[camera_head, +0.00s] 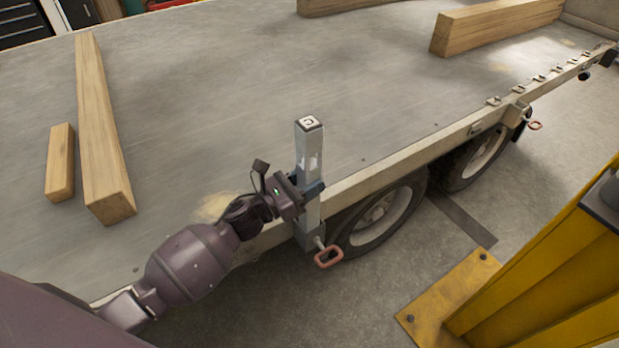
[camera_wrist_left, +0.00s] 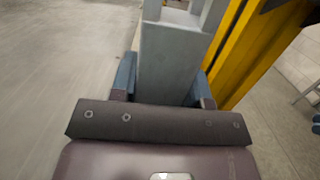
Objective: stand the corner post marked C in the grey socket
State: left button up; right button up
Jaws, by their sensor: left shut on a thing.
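The grey corner post (camera_head: 309,150), with a C on its top cap, stands upright at the near edge of the trailer bed. My left gripper (camera_head: 312,188) is shut on the post around its middle. In the left wrist view the post (camera_wrist_left: 172,62) is between the two blue fingertips (camera_wrist_left: 165,82). The grey socket (camera_head: 308,238) is at the trailer's side rail below the gripper, with a red-handled pin (camera_head: 328,257) beside it. The post's lower end is in line with the socket; I cannot tell how deep it sits. My right gripper is out of view.
Wooden beams (camera_head: 100,140) and a short block (camera_head: 60,162) lie on the trailer bed (camera_head: 220,110) at left; more timber (camera_head: 490,27) lies at the back. Wheels (camera_head: 380,215) are under the side rail. A yellow steel column (camera_head: 550,270) stands at right.

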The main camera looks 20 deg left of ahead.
pick_arm(q)
jog(key=shift+r, duration=0.1)
dwell(0.3)
jog(key=o, duration=1.3)
jog(key=shift+s+a+f, duration=0.25)
jog(key=shift+s+a, duration=0.05)
jog(key=shift+s, duration=0.05)
jog(key=shift+v, duration=4.9)
jog(key=shift+r, duration=0.1)
